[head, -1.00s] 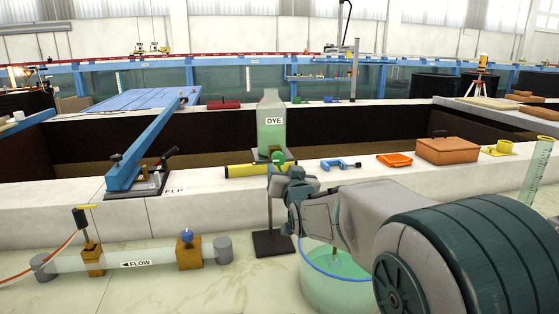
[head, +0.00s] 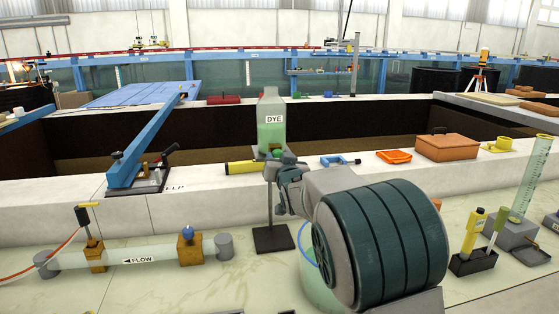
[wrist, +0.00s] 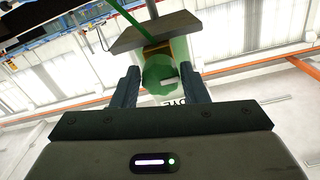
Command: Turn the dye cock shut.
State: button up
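The dye bottle (head: 271,134), a clear bottle of pale green liquid labelled DYE, stands on a stand (head: 273,238) with a dark base. The green knob of the dye cock (wrist: 158,74) has a pale mark and is in the middle of the wrist view. A bit of green also shows under the bottle in the head view (head: 277,153). My gripper (wrist: 161,82) has one finger on each side of the knob and looks open, with narrow gaps showing.
A yellow tube (head: 244,167) and a blue clamp (head: 338,161) lie on the ledge beside the stand. A glass pipe marked FLOW (head: 140,260) is at the front left.

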jog(key=c, duration=0.5)
jog(key=shift+o, duration=0.2)
jog(key=shift+f+m+b, duration=0.15)
jog(key=shift+m+b, duration=0.25)
jog(key=shift+b, duration=0.2)
jog(key=shift+m+b, duration=7.45)
jog(key=shift+m, duration=1.15)
jog(key=shift+r, duration=0.2)
